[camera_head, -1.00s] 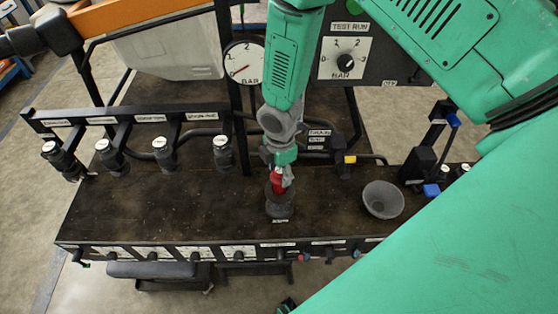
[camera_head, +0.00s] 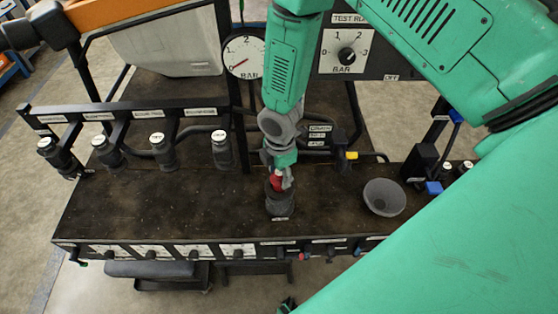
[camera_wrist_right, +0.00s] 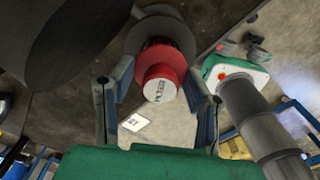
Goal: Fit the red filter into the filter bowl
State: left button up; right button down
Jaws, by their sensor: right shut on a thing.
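The red filter (camera_head: 276,181) is between the fingers of my right gripper (camera_head: 281,175), which is shut on it. The filter's lower part is inside the dark filter bowl (camera_head: 279,207), which stands near the front edge of the bench. In the right wrist view, the red filter (camera_wrist_right: 162,70) has a pale labelled end facing the camera, and the dark rim of the bowl (camera_wrist_right: 150,24) surrounds its far end. How deep the filter sits is hidden.
A grey conical cup (camera_head: 383,198) stands right of the bowl on the dark bench (camera_head: 150,205). The bench left of the bowl is clear.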

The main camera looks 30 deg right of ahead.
jog(key=shift+f+b, duration=1)
jog(key=shift+f, duration=0.6)
jog(key=c, duration=0.7)
grip_release()
jog(key=shift+c, duration=0.2)
jog(key=shift+r, duration=0.15)
notch_tip(320, 180, up, 12)
jog(key=shift+f, duration=0.2)
